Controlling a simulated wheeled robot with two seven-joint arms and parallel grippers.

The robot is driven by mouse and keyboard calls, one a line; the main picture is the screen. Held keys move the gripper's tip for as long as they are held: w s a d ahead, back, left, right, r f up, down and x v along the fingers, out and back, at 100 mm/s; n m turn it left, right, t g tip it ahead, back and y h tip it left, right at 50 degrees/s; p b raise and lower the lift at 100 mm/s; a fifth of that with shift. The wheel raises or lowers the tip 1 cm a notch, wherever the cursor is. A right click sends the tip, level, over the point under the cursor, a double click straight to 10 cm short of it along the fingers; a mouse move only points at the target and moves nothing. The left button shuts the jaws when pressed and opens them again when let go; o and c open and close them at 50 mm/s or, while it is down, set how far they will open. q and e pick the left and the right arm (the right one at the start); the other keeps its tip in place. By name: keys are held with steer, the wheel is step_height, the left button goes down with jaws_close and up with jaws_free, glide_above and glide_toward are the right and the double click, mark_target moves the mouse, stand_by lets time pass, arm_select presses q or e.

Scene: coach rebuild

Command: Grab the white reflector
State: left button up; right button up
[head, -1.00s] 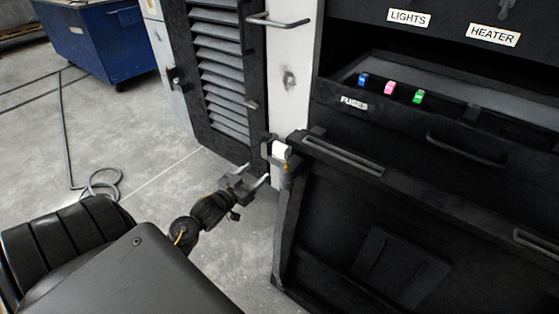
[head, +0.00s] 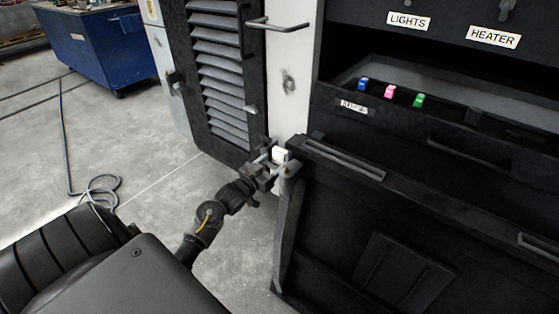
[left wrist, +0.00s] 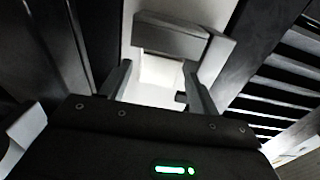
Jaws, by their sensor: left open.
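The white reflector (head: 280,154) is a small white block on the corner post, between the louvred door and the black drawer unit in the head view. My left gripper (head: 279,160) is open, with its two fingers reaching to either side of the reflector. In the left wrist view the white reflector (left wrist: 160,72) shows between the two open fingers (left wrist: 158,88), below a dark bracket (left wrist: 170,38). I cannot tell whether the fingers touch it. My right gripper is not in view.
The black drawer unit (head: 400,215) is close on the right, with a fuse tray holding coloured fuses above. A blue bin (head: 100,45) and a loose cable (head: 100,190) are on the floor at left.

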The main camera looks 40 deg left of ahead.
arm_select(q)
steer(key=shift+w+a, duration=0.1)
steer(key=shift+w, duration=0.7)
steer(key=c, duration=0.8)
steer(key=shift+o, duration=0.2)
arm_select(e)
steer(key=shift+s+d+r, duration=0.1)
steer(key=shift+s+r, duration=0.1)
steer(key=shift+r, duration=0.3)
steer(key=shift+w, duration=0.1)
